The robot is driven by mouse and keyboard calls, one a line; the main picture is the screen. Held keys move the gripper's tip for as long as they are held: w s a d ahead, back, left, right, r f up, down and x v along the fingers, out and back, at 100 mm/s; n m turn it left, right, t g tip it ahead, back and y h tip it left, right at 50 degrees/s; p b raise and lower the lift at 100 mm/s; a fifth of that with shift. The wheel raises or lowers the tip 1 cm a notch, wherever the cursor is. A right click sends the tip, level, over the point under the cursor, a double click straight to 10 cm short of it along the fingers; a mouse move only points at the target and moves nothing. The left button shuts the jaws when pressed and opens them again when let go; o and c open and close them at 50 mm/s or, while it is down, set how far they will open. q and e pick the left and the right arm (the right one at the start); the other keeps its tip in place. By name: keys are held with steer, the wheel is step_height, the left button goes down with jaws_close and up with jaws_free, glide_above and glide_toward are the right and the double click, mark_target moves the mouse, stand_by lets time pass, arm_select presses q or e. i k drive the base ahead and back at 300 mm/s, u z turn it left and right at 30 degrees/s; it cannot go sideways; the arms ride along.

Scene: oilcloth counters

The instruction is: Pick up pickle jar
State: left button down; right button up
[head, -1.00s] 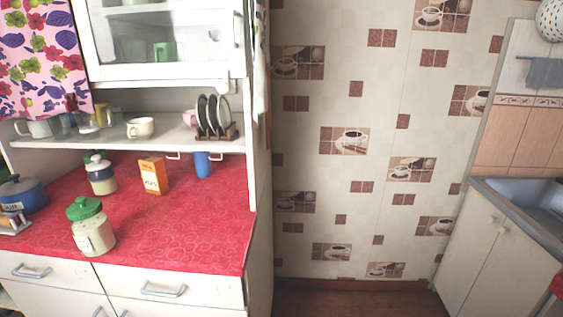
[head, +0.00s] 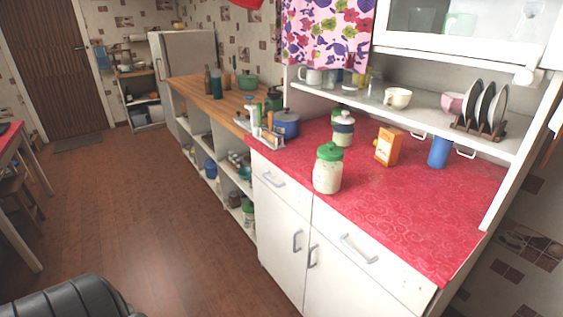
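A glass jar with a green lid and pale contents (head: 328,170) stands upright near the front edge of the red oilcloth counter (head: 420,205). It looks like the pickle jar, but its contents are too small to make out. A second jar with a pale lid and dark band (head: 343,130) stands behind it, with a green lid (head: 341,112) partly hidden further back. Another green-lidded jar (head: 248,212) is on a low shelf to the left. Neither of my grippers shows in the head view.
The counter's front right is clear. Open wooden floor (head: 130,200) lies left; a black chair (head: 75,298) is at bottom left.

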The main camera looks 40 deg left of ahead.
mark_target(327, 176)
steer(key=z, duration=1.75)
steer(key=i, duration=2.05)
steer(key=u, duration=2.95)
